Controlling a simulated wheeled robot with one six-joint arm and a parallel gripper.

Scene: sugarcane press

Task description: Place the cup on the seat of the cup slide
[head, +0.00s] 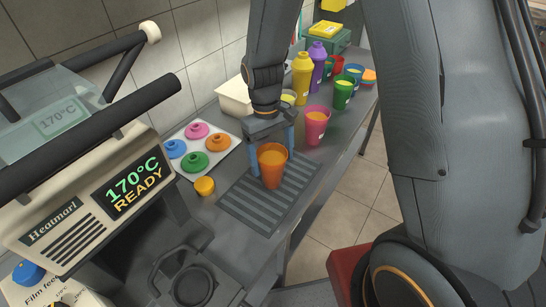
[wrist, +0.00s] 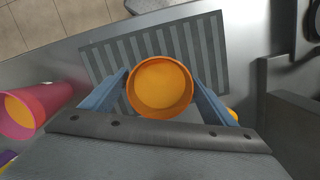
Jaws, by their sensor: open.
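An orange cup (head: 272,165) filled with orange liquid stands upright on the grey ribbed mat (head: 262,212). My gripper (head: 270,135) reaches down at the cup with its blue fingers open, one on each side. In the wrist view the cup (wrist: 160,87) sits between the two fingers of my gripper (wrist: 160,92), with small gaps showing. The cup slide, with a ring-shaped seat (head: 190,283), is at the front of the sealing machine (head: 85,215). The seat is empty.
A pink cup (head: 315,125) stands behind the mat to the right, close to my gripper. Several coloured cups and shakers line the back of the counter. A tray of coloured lids (head: 205,148) and a yellow cap (head: 205,186) lie left of the mat.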

